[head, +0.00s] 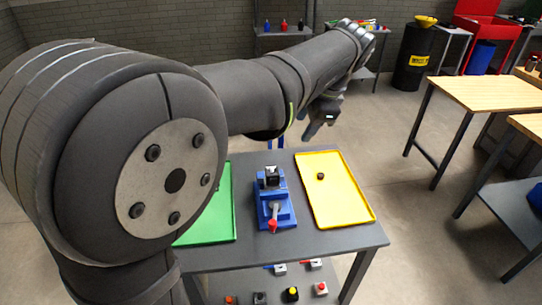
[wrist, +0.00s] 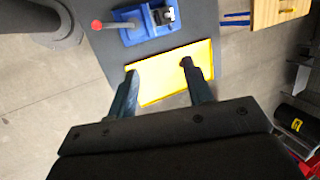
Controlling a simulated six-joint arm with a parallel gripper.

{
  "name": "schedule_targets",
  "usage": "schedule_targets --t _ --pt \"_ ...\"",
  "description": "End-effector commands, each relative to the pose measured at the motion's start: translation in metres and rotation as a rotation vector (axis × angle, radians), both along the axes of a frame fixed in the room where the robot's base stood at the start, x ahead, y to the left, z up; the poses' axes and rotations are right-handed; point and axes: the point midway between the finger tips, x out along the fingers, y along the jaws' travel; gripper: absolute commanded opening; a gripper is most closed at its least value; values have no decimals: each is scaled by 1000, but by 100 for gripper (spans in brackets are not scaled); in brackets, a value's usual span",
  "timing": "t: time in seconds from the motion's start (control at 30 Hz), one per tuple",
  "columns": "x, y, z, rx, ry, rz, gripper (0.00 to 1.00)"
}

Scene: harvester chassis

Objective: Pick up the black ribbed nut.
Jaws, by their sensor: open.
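The black ribbed nut (head: 320,176) is a small dark piece lying on the yellow tray (head: 345,205), in its upper left part in the head view. My gripper (head: 318,125) is high above the far side of the table, well away from the nut. In the wrist view my gripper (wrist: 159,68) is open, its two fingers spread across the yellow tray (wrist: 165,82) below with nothing between them. The nut does not show clearly there; the dark right fingertip may cover it.
A blue vise (head: 274,205) with a red-tipped handle stands left of the yellow tray and holds a dark block. A green tray (head: 222,228) lies farther left, partly behind my arm. Several small parts sit on the shelf below. Wooden tables (head: 490,92) stand to the right.

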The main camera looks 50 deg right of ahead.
Motion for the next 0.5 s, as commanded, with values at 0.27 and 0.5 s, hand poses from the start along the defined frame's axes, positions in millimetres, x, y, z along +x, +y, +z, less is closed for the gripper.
schedule_targets --t 0.27,0.5 --pt "0 -29 -34 -92 76 131 47" --pt "1 -100 -118 -337 314 554 47"
